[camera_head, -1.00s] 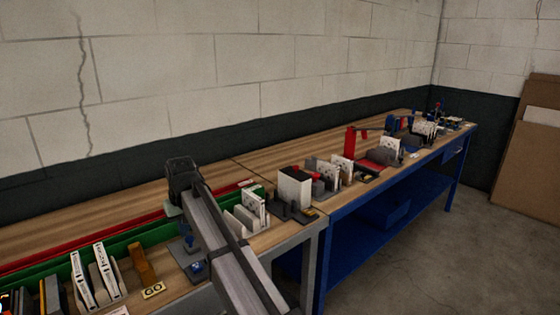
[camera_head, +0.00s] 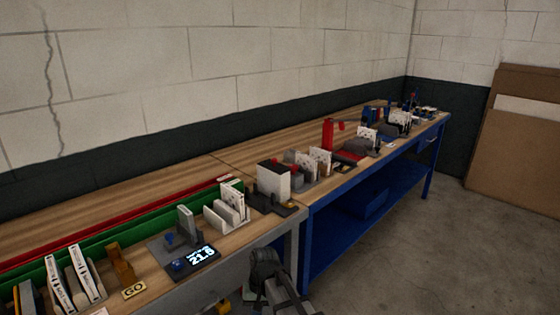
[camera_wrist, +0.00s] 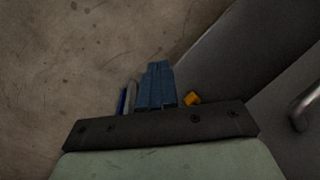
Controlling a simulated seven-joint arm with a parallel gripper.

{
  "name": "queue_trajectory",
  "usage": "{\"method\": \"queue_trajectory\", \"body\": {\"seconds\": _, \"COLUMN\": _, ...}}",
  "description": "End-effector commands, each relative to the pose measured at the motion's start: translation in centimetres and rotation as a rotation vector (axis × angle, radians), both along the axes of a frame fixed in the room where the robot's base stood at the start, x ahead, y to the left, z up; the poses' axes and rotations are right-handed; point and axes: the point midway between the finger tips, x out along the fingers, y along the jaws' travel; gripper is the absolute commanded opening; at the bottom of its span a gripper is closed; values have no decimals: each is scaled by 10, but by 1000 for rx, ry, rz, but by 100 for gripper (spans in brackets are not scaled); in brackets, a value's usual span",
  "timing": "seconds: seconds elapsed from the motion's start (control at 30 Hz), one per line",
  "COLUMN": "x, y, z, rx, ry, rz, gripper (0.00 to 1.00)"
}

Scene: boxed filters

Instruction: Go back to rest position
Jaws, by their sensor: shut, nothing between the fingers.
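My gripper (camera_wrist: 155,82) shows in the wrist view as blue fingers close together, with nothing between them. Concrete floor and a grey panel lie beyond it. In the head view my arm (camera_head: 270,275) hangs low in front of the bench (camera_head: 235,268), below the tabletop and apart from the items on it. The fingers cannot be made out in the head view.
A display reading 21.8 (camera_head: 194,258), a GO sign (camera_head: 134,290), white boxed filters (camera_head: 75,278) and a white box (camera_head: 273,180) stand on the bench. A blue bench (camera_head: 380,200) extends right. Open floor (camera_head: 450,250) lies at right.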

Motion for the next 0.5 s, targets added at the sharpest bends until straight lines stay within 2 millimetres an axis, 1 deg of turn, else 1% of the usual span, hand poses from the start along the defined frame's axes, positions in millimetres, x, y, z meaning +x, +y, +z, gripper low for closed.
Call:
{"method": "queue_trajectory", "body": {"seconds": 0.03, "x": -6, "y": -12, "z": -17, "rx": -11, "ry": 14, "rz": -9, "gripper": 0}}
{"method": "queue_trajectory", "body": {"seconds": 0.1, "x": -13, "y": -25, "z": -37, "rx": -24, "ry": 31, "rz": -18, "gripper": 0}}
{"method": "queue_trajectory", "body": {"seconds": 0.27, "x": -31, "y": -56, "z": -81, "rx": -54, "ry": 67, "rz": -36, "gripper": 0}}
{"method": "queue_trajectory", "body": {"seconds": 0.3, "x": -36, "y": -63, "z": -92, "rx": -61, "ry": 77, "rz": -41, "gripper": 0}}
{"method": "queue_trajectory", "body": {"seconds": 0.5, "x": -67, "y": -100, "z": -142, "rx": -93, "ry": 125, "rz": -61, "gripper": 0}}
